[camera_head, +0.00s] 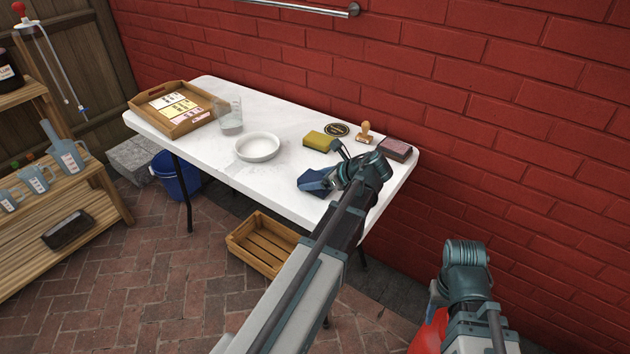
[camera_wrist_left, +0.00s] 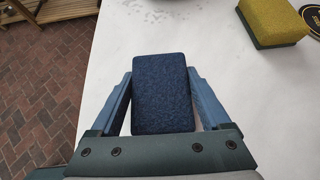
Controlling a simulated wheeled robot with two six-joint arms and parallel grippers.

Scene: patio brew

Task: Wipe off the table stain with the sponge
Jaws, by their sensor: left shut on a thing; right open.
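My left gripper (camera_head: 316,181) is low over the white table's front right part, shut on a dark blue block with a rough, sponge-like face. The block (camera_wrist_left: 160,95) fills the space between the fingers in the left wrist view. Faint grey marks (camera_wrist_left: 150,16) show on the white top beyond it. A yellow sponge with a dark green underside (camera_head: 321,141) lies apart on the table, behind the left gripper; it also shows at upper right in the left wrist view (camera_wrist_left: 272,20). My right gripper (camera_head: 435,292) is off the table at lower right, open and mostly hidden by its wrist.
On the table (camera_head: 285,95) are a wooden tray with cards (camera_head: 140,112), a clear beaker (camera_head: 230,122), a white bowl (camera_head: 257,147), a round black coaster (camera_head: 337,129), a wooden stamp (camera_head: 366,132) and a dark box (camera_head: 396,148). A brick wall (camera_head: 480,100) stands behind.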

